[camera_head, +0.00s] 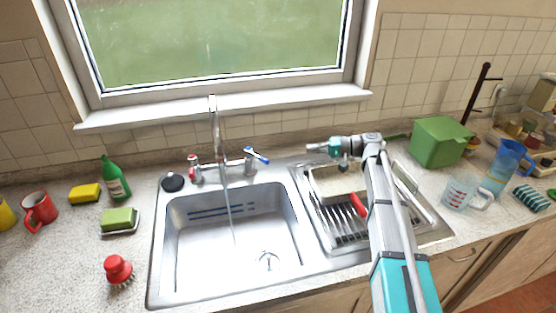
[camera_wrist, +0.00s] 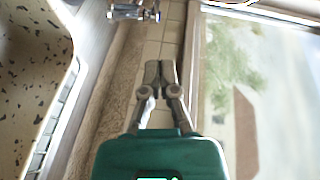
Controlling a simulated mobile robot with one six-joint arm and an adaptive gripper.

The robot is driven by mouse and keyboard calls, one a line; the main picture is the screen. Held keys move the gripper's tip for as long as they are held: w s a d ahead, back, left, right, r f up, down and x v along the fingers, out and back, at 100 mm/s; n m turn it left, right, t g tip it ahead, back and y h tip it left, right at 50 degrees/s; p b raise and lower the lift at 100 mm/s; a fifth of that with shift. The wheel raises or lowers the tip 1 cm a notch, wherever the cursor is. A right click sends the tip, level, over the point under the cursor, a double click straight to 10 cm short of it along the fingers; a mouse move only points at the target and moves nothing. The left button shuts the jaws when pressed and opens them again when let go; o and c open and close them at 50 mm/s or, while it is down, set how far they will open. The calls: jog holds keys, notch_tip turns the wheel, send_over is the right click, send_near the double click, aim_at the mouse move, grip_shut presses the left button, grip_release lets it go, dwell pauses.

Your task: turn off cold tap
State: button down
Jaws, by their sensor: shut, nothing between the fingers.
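The cold tap (camera_head: 257,155) has a blue-marked lever and stands right of the spout (camera_head: 214,125) behind the sink. The lever points right. A stream of water (camera_head: 229,215) falls from the spout into the sink basin (camera_head: 265,220). The hot tap (camera_head: 193,167) with red marks stands left of the spout. My gripper (camera_head: 312,147) is shut and empty, to the right of the cold tap and apart from it. In the wrist view my gripper (camera_wrist: 160,70) points towards the tiled wall, and a chrome tap fitting (camera_wrist: 135,12) shows at the top edge.
The draining rack (camera_head: 345,230) lies below my arm, with a red-handled item (camera_head: 358,204) in it. A green bin (camera_head: 440,140) and a measuring jug (camera_head: 465,193) stand to the right. The window sill (camera_head: 230,108) runs behind the taps. A green bottle (camera_head: 115,180) stands left.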

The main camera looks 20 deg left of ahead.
jog(key=shift+w+d, duration=0.1)
jog(key=shift+d, duration=0.05)
jog(key=b, duration=0.1)
send_near(257, 157)
jog(key=w+a, duration=0.2)
jog(key=shift+s+a+f+b, duration=0.15)
jog(key=shift+s+a+b, duration=0.1)
jog(key=shift+s+a, duration=0.5)
jog(key=shift+s+a+f+b, duration=0.15)
jog(key=shift+s+a+b, duration=0.15)
jog(key=shift+s, duration=0.7)
